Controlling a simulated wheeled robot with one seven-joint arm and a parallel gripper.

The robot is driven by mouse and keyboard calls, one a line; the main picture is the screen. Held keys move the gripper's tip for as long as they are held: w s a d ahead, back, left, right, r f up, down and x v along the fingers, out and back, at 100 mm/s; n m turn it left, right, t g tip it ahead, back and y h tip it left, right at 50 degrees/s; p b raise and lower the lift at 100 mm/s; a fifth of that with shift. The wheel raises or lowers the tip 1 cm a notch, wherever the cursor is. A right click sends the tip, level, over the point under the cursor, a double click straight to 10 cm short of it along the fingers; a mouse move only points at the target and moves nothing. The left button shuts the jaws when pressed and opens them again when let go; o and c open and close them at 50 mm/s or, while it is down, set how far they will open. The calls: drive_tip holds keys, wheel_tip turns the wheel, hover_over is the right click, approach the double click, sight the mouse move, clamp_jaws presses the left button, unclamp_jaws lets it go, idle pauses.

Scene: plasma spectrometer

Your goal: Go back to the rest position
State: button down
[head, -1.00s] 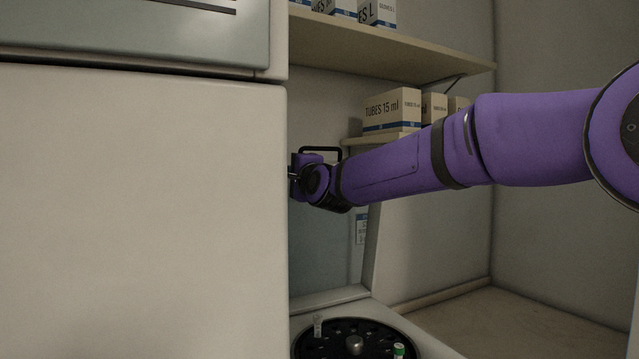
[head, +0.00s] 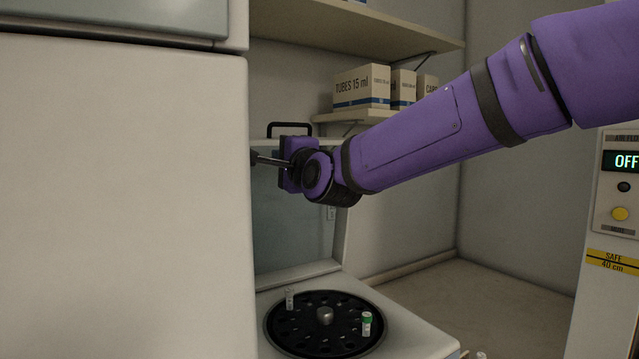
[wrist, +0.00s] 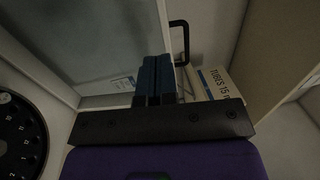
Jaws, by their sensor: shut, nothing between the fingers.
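My purple arm reaches in from the right in the head view, and its wrist hangs above and behind the round black carousel.
The white cabinet (head: 120,200) fills the left. The black carousel (head: 290,335) holds a green-capped tube (head: 367,324) and a clear tube (head: 290,299). Boxes marked TUBES 15 ml (head: 362,88) stand on a shelf behind my arm. A unit reading OFF (head: 618,200) stands at right.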

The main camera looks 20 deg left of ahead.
drive_tip(key=s+d+f+n+g+h, duration=0.1)
drive_tip(key=s+d+f+n+h, duration=0.15)
drive_tip(key=d, duration=0.95)
drive_tip(key=s+d+f+n+h, duration=0.15)
drive_tip(key=d+h, duration=0.25)
drive_tip(key=d, duration=0.9)
drive_tip(key=s+d+f+n+g+h, duration=0.15)
drive_tip(key=d+h, duration=0.25)
drive_tip(key=d, duration=0.8)
drive_tip(key=s+d+f+n+g+h, duration=0.1)
drive_tip(key=s+d+f, duration=0.4)
drive_tip(key=s+d, duration=0.5)
drive_tip(key=s+d+f+n+g+h, duration=0.1)
drive_tip(key=s+d+f+g+h, duration=0.2)
drive_tip(key=s+d+f, duration=0.3)
drive_tip(key=s+d+g, duration=0.1)
drive_tip(key=s+d, duration=0.3)
drive_tip(key=s, duration=0.2)
drive_tip(key=shift+s+d, duration=0.2)
drive_tip(key=shift+d, duration=0.2)
